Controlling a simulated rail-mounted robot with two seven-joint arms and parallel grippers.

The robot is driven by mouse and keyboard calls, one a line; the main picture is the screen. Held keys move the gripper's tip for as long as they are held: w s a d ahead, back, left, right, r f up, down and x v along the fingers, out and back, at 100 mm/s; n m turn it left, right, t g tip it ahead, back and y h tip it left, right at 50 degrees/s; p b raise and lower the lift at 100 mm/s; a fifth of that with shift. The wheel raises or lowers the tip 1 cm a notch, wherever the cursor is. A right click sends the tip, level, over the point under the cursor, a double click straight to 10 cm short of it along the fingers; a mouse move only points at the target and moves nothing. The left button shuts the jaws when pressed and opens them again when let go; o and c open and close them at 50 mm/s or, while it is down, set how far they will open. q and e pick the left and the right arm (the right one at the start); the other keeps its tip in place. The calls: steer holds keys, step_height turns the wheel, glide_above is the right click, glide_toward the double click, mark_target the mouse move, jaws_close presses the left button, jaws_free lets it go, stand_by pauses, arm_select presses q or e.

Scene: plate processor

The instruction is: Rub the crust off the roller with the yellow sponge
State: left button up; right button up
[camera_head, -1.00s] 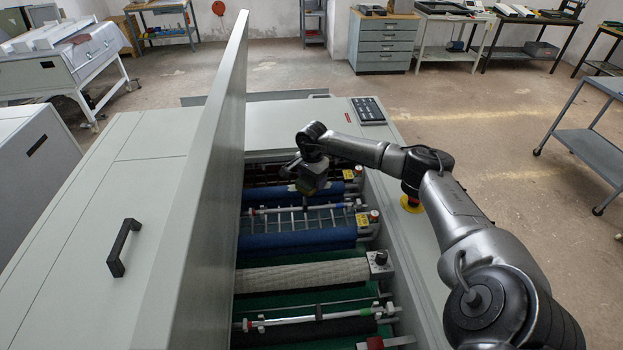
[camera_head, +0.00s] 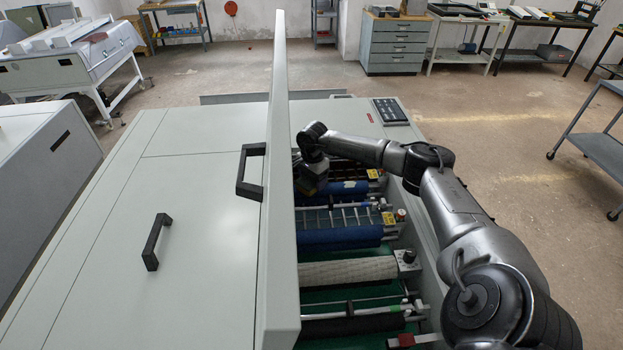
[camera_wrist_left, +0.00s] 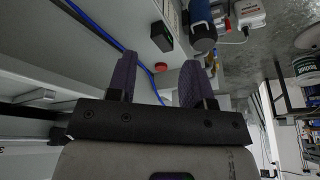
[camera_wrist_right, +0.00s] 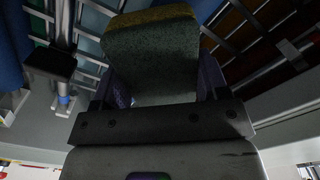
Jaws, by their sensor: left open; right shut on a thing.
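My right gripper (camera_head: 312,182) is over the left part of the far blue roller (camera_head: 345,188), close beside the raised lid. A pale patch shows on that roller, to the right of the gripper. In the right wrist view my right gripper (camera_wrist_right: 155,90) is shut on the sponge (camera_wrist_right: 152,55), a block with a yellow edge and a dark grey-green face. Whether the sponge touches the roller cannot be told. My left gripper (camera_wrist_left: 157,75) shows only in the left wrist view, open and empty, its two dark fingers apart.
The raised lid (camera_head: 280,190) hides the rollers' left ends. A second blue roller (camera_head: 340,236), a beige roller (camera_head: 345,271) and a dark roller (camera_head: 350,325) lie nearer in the open bay. A control panel (camera_head: 390,110) is at the back right.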

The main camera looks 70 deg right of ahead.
step_height(320, 180, up, 2)
steer(key=shift+s+r, duration=0.1)
steer(key=shift+r, duration=0.05)
steer(key=shift+s+d+r+p, duration=0.2)
steer(key=shift+d+r+p, duration=0.1)
steer(key=shift+r+p, duration=0.4)
steer(key=shift+a+r+p, duration=0.15)
steer(key=shift+r+p, duration=0.2)
steer(key=shift+r, duration=0.25)
steer(key=shift+r+p, duration=0.9)
steer(key=shift+r, duration=0.65)
steer(key=shift+w, duration=0.1)
